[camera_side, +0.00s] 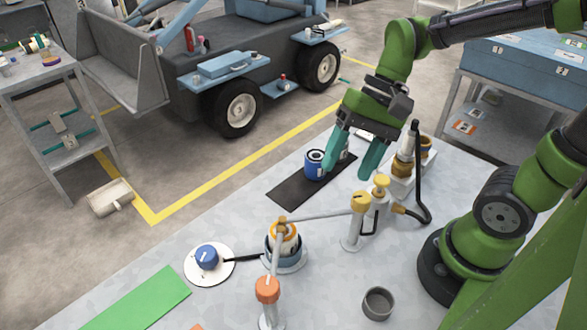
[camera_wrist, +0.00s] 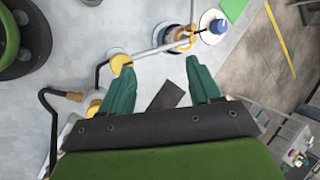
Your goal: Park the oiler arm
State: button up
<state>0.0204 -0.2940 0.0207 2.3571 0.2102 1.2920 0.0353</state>
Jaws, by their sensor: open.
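A grey arm (camera_side: 322,214) runs level from a yellow-capped post (camera_side: 354,225) to above an orange-and-blue reel (camera_side: 283,243). A second grey arm (camera_side: 275,262) reaches that reel from an orange-capped post (camera_side: 267,296); I cannot tell for certain which one is the oiler arm. In the wrist view, the first arm (camera_wrist: 155,51), the yellow cap (camera_wrist: 122,63) and the reel (camera_wrist: 178,38) lie beyond my fingertips. My gripper (camera_side: 348,175) is open and empty, behind the yellow-capped post in the side view. Its teal fingers also show in the wrist view (camera_wrist: 159,66).
A blue can (camera_side: 315,166) stands on a black mat (camera_side: 286,188) near my fingers. A blue knob (camera_side: 206,257) sits on a white disc. A black hose (camera_side: 429,190), a grey cup (camera_side: 378,303) and a green mat (camera_side: 140,301) are around. The front middle of the table is clear.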

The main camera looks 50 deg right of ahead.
jog(key=w+a+f+m+g+y, duration=0.2)
jog(key=a+m+g+y, duration=0.3)
jog(key=a, duration=0.1)
jog(key=m+y, duration=0.1)
jog(key=y, duration=0.1)
send_near(269, 281)
jog(key=shift+g, duration=0.3)
jog(key=x, duration=1)
jog(key=shift+a+f, duration=0.3)
jog(key=shift+a, duration=0.1)
jog(key=shift+c, duration=0.4)
grip_shut()
